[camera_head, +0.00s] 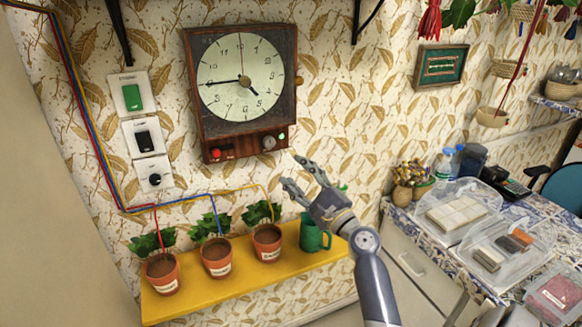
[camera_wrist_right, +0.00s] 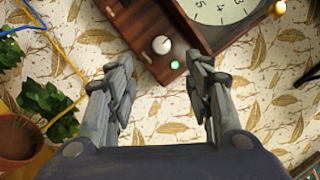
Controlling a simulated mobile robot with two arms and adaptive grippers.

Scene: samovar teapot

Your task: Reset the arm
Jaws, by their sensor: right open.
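My right gripper (camera_head: 302,178) is open and empty in the head view. It is raised in front of the wallpapered wall, just below and to the right of the wooden clock box (camera_head: 241,88). In the right wrist view its two fingers (camera_wrist_right: 160,80) stand apart with nothing between them. Beyond the fingertips show the clock's white knob (camera_wrist_right: 161,45) and a small lit green light (camera_wrist_right: 175,65). My left gripper is not in view.
A yellow shelf (camera_head: 215,292) holds potted plants (camera_head: 217,257) and a green mug (camera_head: 313,233) below my right gripper. Switches (camera_head: 143,137) are on the wall at left.

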